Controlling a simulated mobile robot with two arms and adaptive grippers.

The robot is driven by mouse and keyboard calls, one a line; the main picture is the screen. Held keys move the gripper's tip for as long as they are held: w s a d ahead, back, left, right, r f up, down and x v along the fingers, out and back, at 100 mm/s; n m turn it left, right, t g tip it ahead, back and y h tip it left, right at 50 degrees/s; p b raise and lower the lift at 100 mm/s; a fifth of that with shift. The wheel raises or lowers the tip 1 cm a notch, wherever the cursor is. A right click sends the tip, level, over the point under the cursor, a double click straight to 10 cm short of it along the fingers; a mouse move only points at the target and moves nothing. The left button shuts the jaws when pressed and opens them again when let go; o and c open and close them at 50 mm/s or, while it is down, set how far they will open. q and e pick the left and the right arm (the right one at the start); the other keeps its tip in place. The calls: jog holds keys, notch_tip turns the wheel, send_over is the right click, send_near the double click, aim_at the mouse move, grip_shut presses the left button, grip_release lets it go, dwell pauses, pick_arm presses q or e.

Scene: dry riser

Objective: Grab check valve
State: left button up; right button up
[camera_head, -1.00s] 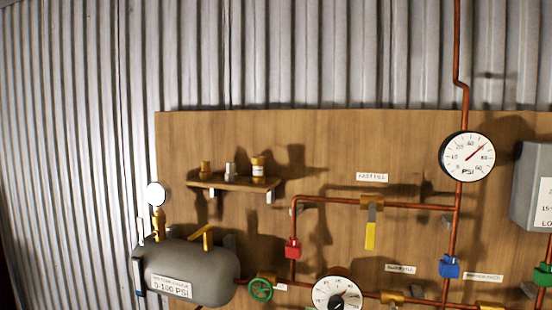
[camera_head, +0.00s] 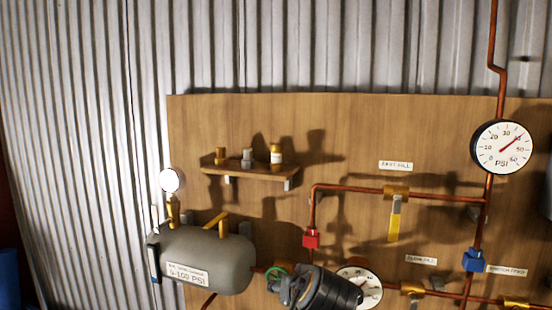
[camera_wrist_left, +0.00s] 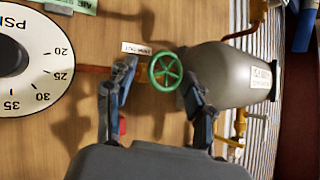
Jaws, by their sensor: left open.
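Three small fittings stand upright on a wooden shelf (camera_head: 247,172) in the head view: a brass one (camera_head: 221,156), a grey metal one (camera_head: 248,158) and a brass one with a white band (camera_head: 276,155). I cannot tell which is the check valve. My left gripper (camera_head: 281,287) is at the bottom of the head view, below and right of the shelf, empty. In the left wrist view my left gripper (camera_wrist_left: 151,97) has its fingers apart, with the green handwheel (camera_wrist_left: 165,69) showing between and beyond them. My right gripper is not in view.
A grey tank (camera_head: 205,258) with a small gauge (camera_head: 171,180) stands left of the gripper. Copper pipes (camera_head: 345,187), a red fitting (camera_head: 311,239), a yellow lever (camera_head: 394,222) and a large gauge (camera_head: 502,147) lie right. The board above the shelf is clear.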

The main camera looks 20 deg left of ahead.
pick_arm(q)
notch_tip(320, 180, up, 14)
jog(key=d+n+t+y, duration=0.1)
jog(key=d+n+y, duration=0.1)
jog(key=d, duration=0.1)
jog(key=n+t+y, duration=0.1)
jog(key=n+y, duration=0.2)
send_near(280, 155)
jog(key=p+x, duration=0.2)
jog(key=x, duration=0.1)
jog(key=p+x, duration=0.1)
jog(key=p, duration=0.1)
jog(key=shift+a+f, duration=0.15)
jog(key=shift+a, duration=0.4)
jog(key=p+x, duration=0.4)
jog(key=x, duration=0.1)
jog(key=shift+w+d+r+p, duration=0.2)
jog(key=shift+d+p, duration=0.05)
jog(key=shift+p, duration=0.15)
jog(key=shift+w+a+f, duration=0.1)
jog(key=shift+w+f, duration=0.05)
jog(key=shift+d, duration=0.2)
jog(key=c, duration=0.6)
jog(key=shift+a, duration=0.1)
grip_shut()
